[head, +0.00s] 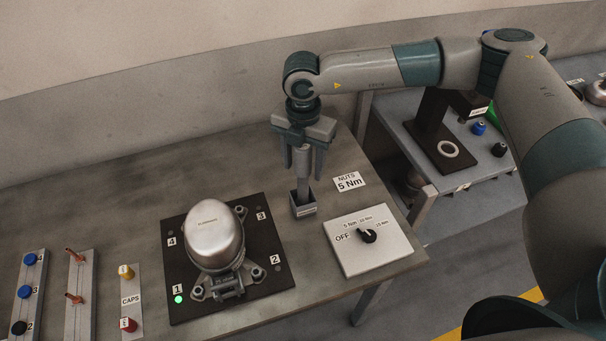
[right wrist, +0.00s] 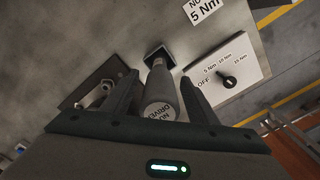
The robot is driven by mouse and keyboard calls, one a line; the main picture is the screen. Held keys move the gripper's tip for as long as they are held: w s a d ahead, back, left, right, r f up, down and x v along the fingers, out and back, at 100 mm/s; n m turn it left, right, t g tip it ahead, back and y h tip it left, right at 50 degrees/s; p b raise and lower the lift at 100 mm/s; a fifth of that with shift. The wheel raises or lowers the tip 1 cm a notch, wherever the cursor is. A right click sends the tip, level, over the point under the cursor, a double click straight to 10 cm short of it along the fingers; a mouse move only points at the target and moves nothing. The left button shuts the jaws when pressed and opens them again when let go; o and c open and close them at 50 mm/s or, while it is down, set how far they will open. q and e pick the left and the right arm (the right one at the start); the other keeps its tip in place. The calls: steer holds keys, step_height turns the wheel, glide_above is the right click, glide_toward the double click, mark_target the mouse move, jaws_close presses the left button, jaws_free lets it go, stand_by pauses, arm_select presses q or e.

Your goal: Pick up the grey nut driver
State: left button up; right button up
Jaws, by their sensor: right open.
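The grey nut driver (head: 303,165) stands upright in a small dark square holder (head: 303,208) on the table. In the right wrist view the nut driver (right wrist: 160,95) shows its labelled end towards the camera, with the holder (right wrist: 158,54) beyond it. My right gripper (head: 304,168) points down over the driver from above, its fingers on either side of the driver. In the right wrist view the gripper (right wrist: 155,88) is open, with visible gaps between the fingers and the driver. My left gripper is in neither view.
A compressor (head: 212,236) sits on a dark numbered plate (head: 185,308) left of the holder, with a green light by number 1. A dial box (head: 390,250) stands to the right, near a "NUTS 5 Nm" label (head: 349,182).

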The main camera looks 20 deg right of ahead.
steer(key=shift+c, duration=0.4)
jaws_close()
steer(key=shift+r, duration=0.2)
steer(key=shift+w+r+b, duration=0.1)
steer(key=shift+r+b, duration=0.5)
step_height(320, 180, up, 7)
steer(key=b, duration=0.3)
steer(key=shift+r, duration=0.15)
steer(key=shift+r+b, duration=0.35)
steer(key=shift+r, duration=0.3)
steer(key=shift+f, duration=0.1)
